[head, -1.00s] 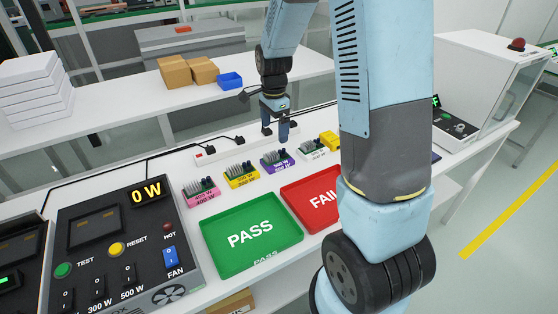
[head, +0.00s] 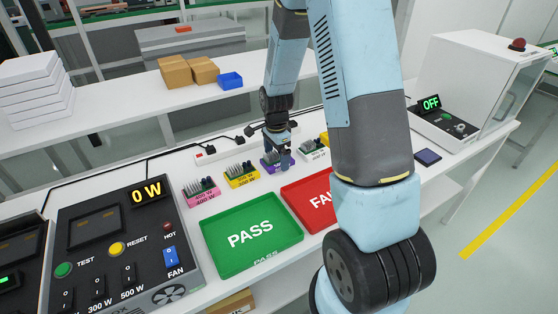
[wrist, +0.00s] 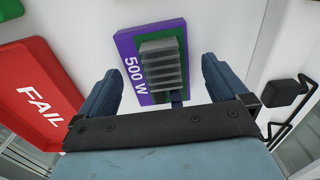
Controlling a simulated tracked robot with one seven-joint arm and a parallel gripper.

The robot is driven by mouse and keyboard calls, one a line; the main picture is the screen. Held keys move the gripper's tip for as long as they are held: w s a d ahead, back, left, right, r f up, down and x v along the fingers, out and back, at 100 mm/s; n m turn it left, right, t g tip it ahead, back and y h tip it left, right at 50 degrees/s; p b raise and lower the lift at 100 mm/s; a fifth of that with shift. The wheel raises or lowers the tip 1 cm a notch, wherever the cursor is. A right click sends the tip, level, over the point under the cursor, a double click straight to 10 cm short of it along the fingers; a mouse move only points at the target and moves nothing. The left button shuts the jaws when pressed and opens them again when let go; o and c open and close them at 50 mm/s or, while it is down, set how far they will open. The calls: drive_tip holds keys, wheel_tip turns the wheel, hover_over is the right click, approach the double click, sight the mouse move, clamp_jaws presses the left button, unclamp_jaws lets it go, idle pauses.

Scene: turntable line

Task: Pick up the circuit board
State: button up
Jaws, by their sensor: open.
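A circuit board with a grey finned heatsink (wrist: 162,62) sits on a purple base marked 500 W (wrist: 128,45). In the head view the purple one (head: 268,163) stands in a row of similar boards on the white bench, partly hidden by my gripper. My gripper (head: 280,160) is low over it. In the wrist view my gripper (wrist: 160,82) is open, with one finger on each side of the heatsink and visible gaps between. I cannot tell how deep the fingertips reach beside it.
A green PASS tray (head: 252,260) and a red FAIL tray (head: 308,212) lie in front. A power strip (head: 215,152) with plugs lies behind.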

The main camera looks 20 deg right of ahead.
drive_tip(key=shift+f, duration=0.1)
drive_tip(key=c, duration=1.2)
